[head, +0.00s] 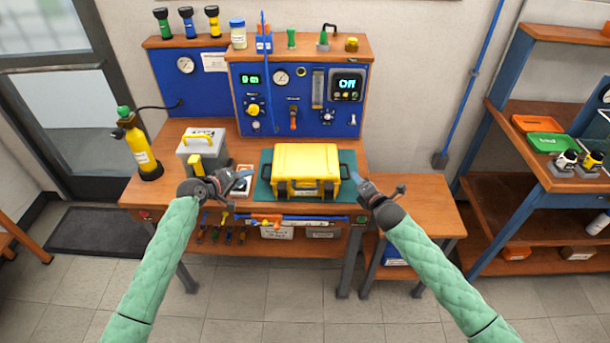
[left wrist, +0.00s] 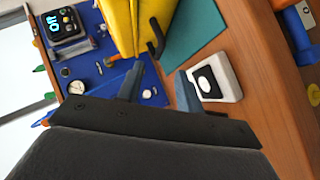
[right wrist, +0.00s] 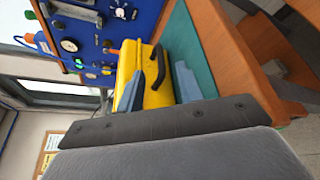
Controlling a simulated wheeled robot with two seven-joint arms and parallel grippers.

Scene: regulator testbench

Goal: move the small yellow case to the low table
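The small yellow case (head: 305,168) sits closed and upright on a green mat (head: 263,190) on the workbench. It has a dark handle at each side. In the left wrist view the case (left wrist: 118,22) is at the top, beyond the fingers. In the right wrist view the case (right wrist: 160,97) and its dark side handle show beyond and between the fingers. My left gripper (head: 243,178) is open and empty, left of the case. My right gripper (head: 359,181) is open, close to the case's right side; contact is not clear. The low table (head: 428,205) adjoins the bench at the right, its top bare.
A grey case (head: 200,148) with a yellow handle stands left on the bench, beside a yellow gas bottle (head: 140,150). A white device (left wrist: 215,78) lies near my left gripper. The blue regulator panel (head: 300,100) stands behind. A shelf unit (head: 540,190) is at right.

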